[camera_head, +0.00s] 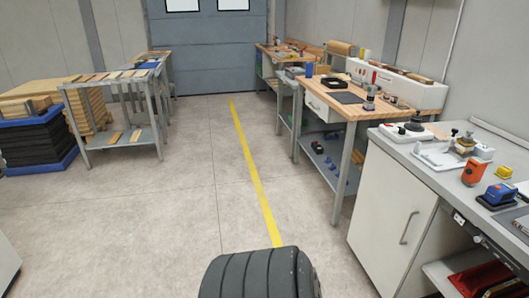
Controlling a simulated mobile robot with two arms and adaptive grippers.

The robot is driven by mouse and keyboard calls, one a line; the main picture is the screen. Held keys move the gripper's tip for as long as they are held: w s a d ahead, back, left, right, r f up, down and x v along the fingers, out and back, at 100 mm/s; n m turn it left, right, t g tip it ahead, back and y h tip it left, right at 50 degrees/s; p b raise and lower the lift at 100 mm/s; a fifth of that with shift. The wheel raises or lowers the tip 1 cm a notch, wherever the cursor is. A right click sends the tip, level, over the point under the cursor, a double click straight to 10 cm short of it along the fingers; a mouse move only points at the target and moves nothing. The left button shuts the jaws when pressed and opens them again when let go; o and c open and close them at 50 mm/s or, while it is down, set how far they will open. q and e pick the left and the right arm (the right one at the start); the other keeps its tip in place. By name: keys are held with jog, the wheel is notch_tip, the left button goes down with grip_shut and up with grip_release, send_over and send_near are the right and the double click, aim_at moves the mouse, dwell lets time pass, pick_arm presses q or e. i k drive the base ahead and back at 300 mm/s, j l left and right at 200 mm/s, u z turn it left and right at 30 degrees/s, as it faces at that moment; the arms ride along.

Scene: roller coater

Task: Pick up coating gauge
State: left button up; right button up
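No thing is plainly marked as the coating gauge. Two small handheld devices on the grey-topped counter (427,168) at the right could be it: an orange one with a dark top (474,172), standing upright, and a blue one with a dark base (498,194), near the right edge. I cannot tell which is the gauge. Neither of my grippers is in view.
On the counter are also a small yellow item (504,172) and a white fixture (440,155). A white cabinet door (393,210) is below. A wooden workbench (345,108) stands beyond. Floor is clear around the yellow line (252,178); a grey table (120,140) stands left.

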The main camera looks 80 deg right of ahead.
aim_at(478, 166)
jog(key=k+j+z, duration=0.1)
jog(key=z, duration=0.85)
jog(key=k+z, duration=0.15)
jog(key=z, duration=0.35)
jog(key=k+z, duration=0.1)
jog(key=z, duration=0.4)
jog(key=k+l+z, duration=0.1)
jog(key=z, duration=0.35)
jog(key=k+l+z, duration=0.5)
jog(key=l+z, duration=0.25)
jog(key=k+l+z, duration=0.25)
jog(key=l, duration=0.25)
jog(key=k+l, duration=0.1)
jog(key=l, duration=0.75)
jog(key=i+j+z, duration=0.15)
jog(key=z, duration=0.3)
jog(key=i+j+z, duration=0.1)
jog(key=j+z, duration=0.2)
jog(key=z, duration=0.2)
